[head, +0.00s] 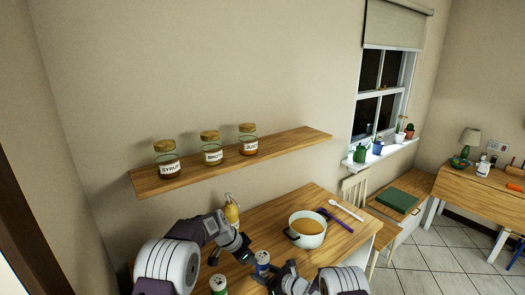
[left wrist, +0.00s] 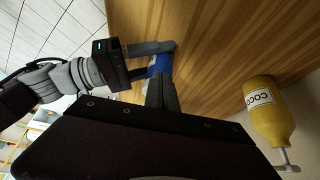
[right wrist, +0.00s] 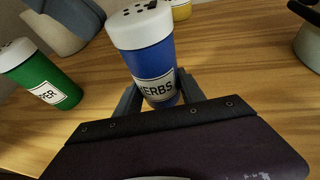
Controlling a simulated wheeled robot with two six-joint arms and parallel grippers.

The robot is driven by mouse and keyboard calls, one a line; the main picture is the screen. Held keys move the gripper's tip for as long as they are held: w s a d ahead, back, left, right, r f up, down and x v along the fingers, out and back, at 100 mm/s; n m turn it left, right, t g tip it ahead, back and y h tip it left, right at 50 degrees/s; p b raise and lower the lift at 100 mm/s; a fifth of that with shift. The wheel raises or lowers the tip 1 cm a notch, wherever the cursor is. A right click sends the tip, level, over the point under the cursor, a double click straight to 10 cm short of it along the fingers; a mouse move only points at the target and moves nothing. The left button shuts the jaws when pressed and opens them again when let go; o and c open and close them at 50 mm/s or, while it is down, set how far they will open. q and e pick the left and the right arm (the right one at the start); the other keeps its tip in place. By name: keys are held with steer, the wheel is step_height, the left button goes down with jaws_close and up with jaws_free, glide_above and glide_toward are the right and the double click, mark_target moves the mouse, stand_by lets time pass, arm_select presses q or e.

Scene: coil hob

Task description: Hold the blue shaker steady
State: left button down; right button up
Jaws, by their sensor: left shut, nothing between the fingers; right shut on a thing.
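The blue shaker (head: 262,262) with a white perforated lid stands upright near the front of the wooden counter. In the right wrist view the blue shaker (right wrist: 150,60) shows a label ending in "ERBS". My right gripper (right wrist: 160,95) has its fingers on either side of the shaker's lower body and is shut on it. In the left wrist view part of the blue shaker (left wrist: 159,64) shows beyond my fingers. My left gripper (left wrist: 162,88) is shut and empty, close beside the shaker. Whether the shaker's base touches the counter is hidden.
A green shaker (right wrist: 38,75) stands left of the blue one. A yellow bottle (head: 231,213) stands behind my left gripper. A white pot (head: 306,232) of orange-brown liquid is to the right, with a purple utensil (head: 335,219) and a pale spoon (head: 346,209). A shelf (head: 235,160) holds three jars.

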arm_select(q)
steer(key=shift+s+a+r, duration=0.1)
steer(key=shift+a, duration=0.05)
step_height(320, 180, up, 6)
steer(key=shift+f, duration=0.1)
stand_by(0.4)
arm_select(e)
steer(key=o, duration=1.8)
steer(key=shift+c, duration=0.2)
